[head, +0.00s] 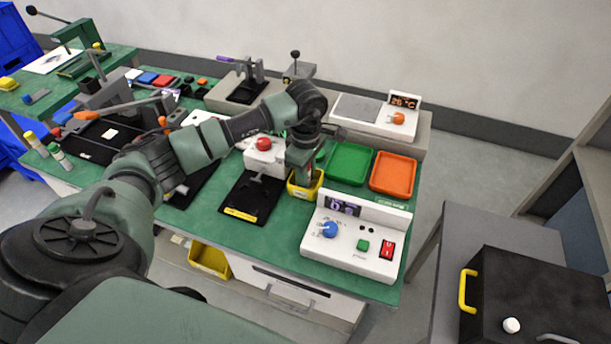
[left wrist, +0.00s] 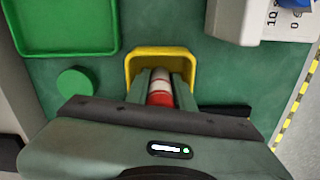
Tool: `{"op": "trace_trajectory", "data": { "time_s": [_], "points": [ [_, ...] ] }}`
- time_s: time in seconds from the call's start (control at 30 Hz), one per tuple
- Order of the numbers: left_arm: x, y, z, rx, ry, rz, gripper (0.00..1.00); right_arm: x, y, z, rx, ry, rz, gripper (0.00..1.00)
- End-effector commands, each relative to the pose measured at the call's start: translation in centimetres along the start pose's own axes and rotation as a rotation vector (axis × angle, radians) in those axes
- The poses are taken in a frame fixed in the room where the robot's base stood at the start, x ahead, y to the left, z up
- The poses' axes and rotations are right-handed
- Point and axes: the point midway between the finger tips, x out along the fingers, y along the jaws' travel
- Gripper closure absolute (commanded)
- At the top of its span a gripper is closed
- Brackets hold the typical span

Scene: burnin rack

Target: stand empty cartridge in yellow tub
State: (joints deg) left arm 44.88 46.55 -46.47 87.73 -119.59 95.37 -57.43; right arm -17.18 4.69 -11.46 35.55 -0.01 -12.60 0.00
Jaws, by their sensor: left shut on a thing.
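The yellow tub (head: 303,192) stands on the green table top, behind the white control box. It also shows in the left wrist view (left wrist: 131,66). My left gripper (head: 304,178) points down into the tub's opening. In the left wrist view, my left gripper (left wrist: 160,78) is shut on a cartridge (left wrist: 160,98) with white and red bands. The cartridge is between the fingers, its lower end within the tub's outline. I cannot tell if it touches the tub's floor. In the head view the fingers and wrist hide the cartridge. My right gripper is not in view.
A green tray (head: 349,164) and an orange tray (head: 394,175) lie right of the tub. The white control box (head: 350,262) stands close in front. A black fixture (head: 250,198) is to the left. A green round button (left wrist: 75,83) sits near the tub.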

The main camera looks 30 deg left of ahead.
Motion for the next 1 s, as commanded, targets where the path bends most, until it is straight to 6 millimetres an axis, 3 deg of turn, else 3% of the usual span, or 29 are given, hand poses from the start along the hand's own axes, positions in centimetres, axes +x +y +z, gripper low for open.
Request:
{"op": "trace_trajectory", "data": {
  "time_s": [0.1, 0.13, 0.57, 0.67, 1.0],
  "points": [
    [0.5, 0.0, 0.0, 0.000, 0.000, 0.001, 1.00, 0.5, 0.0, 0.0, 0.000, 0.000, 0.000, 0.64],
    [0.3, 0.0, 0.0, 0.000, 0.000, 0.001, 0.68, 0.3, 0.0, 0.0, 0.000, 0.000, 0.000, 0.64],
    [-0.4, 0.0, 0.0, 0.000, 0.000, 0.000, 0.68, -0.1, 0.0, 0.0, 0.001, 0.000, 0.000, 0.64],
    [-1.6, 0.1, -0.1, -0.001, 0.001, 0.004, 0.68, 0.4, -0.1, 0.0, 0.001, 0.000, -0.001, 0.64],
    [-8.9, 0.1, 0.0, 0.000, 0.000, 0.005, 0.68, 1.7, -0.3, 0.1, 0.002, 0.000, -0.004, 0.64]
  ]
}}
